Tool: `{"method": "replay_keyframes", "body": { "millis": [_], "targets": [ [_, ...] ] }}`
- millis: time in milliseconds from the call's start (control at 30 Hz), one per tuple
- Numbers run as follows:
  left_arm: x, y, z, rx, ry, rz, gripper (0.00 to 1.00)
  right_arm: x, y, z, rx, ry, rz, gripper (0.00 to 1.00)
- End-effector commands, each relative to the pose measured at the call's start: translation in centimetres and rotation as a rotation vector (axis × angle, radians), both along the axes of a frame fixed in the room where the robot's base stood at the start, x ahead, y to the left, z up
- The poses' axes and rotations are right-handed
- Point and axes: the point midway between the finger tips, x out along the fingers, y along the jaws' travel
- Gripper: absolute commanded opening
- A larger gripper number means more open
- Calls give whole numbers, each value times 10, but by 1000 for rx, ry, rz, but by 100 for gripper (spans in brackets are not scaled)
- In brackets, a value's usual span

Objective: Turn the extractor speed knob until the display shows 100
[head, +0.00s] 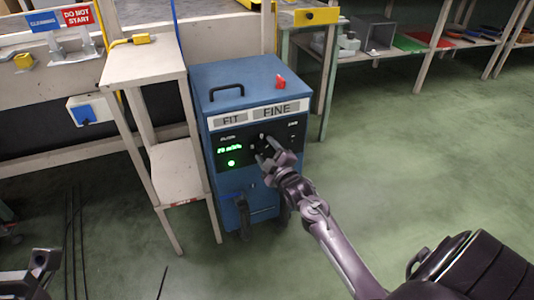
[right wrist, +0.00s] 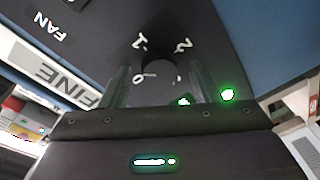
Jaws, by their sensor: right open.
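The blue extractor (head: 240,88) stands on the floor with a black control panel on its front. Its green display (head: 229,149) is lit; the small digits seem to begin with 20, too small to be sure. The dark speed knob (right wrist: 160,72) shows in the right wrist view with white marks around it. My right gripper (head: 266,152) is open at the panel, its fingers on either side of the knob; contact cannot be told. In the head view it hides most of the knob. My left gripper (head: 40,272) is at the bottom left, far from the extractor.
A green light (head: 231,163) glows below the display. A white stand (head: 145,62) with a yellow item on top is close on the extractor's left. Shelves with trays (head: 410,42) run along the back right. The green floor (head: 400,150) to the right is clear.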

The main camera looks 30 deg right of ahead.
Motion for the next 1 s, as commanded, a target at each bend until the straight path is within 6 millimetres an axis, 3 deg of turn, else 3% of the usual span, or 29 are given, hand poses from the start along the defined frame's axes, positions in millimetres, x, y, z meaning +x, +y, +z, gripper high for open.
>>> {"method": "replay_keyframes", "body": {
  "millis": [167,500,1000],
  "targets": [
    [0,0,0,0,0,0,0,0,0,0,0,0,0,54],
    [0,0,0,0,1,0,0,0,0,0,0,0,0,12],
    [2,0,9,1,22,1,0,-1,0,2,140,-32,0,12]
  ]
}}
